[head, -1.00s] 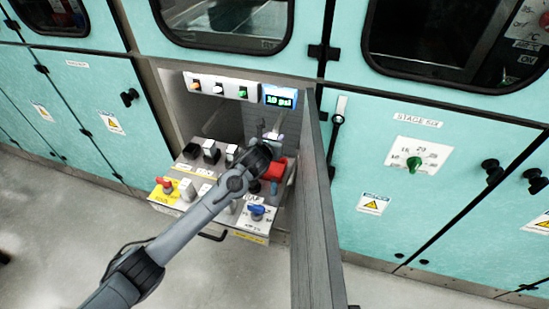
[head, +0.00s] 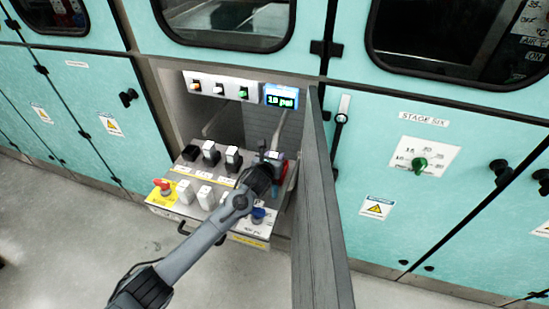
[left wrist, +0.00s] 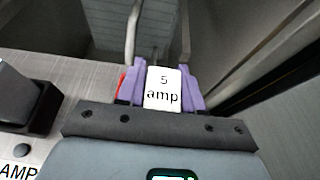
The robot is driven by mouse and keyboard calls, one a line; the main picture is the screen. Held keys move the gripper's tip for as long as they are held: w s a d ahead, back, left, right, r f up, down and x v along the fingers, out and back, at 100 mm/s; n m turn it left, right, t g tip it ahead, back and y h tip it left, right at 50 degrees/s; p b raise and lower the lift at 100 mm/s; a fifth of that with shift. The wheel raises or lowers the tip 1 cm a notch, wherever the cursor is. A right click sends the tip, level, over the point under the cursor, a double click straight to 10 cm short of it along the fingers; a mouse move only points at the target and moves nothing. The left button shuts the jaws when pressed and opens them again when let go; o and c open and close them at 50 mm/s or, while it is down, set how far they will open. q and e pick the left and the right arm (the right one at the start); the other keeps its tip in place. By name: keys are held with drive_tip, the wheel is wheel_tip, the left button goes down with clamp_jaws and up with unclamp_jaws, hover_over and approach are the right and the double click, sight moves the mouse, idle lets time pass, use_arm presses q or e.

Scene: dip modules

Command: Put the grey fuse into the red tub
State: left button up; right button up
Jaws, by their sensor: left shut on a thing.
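My left gripper (head: 275,158) is over the right end of the drawer panel in the head view. In the left wrist view its two purple fingers are shut on a pale grey fuse (left wrist: 162,88) marked "5 amp". The fuse's far side is hidden. The red tub (head: 290,176) is at the panel's right end, mostly hidden behind my gripper in the head view. A sliver of red (left wrist: 122,83) shows beside the left finger in the left wrist view. I cannot tell whether the fuse is over or inside the tub. My right gripper is not in view.
The panel carries several black and white blocks (head: 209,152), a red knob (head: 162,185) and a blue knob (head: 258,214). An open grey door (head: 325,205) stands close to the right of my gripper. A "10 psi" display (head: 280,97) is above.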

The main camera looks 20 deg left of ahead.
use_arm(q)
drive_tip(key=shift+f, duration=0.1)
drive_tip(key=o, duration=1.1)
drive_tip(key=shift+f, duration=0.1)
drive_tip(key=shift+r, duration=0.2)
drive_tip(key=shift+s+r+p, duration=0.4)
drive_tip(key=shift+s, duration=0.2)
drive_tip(key=shift+p+v, duration=1.9)
drive_tip(key=shift+v, duration=3.45)
drive_tip(key=shift+f, duration=0.1)
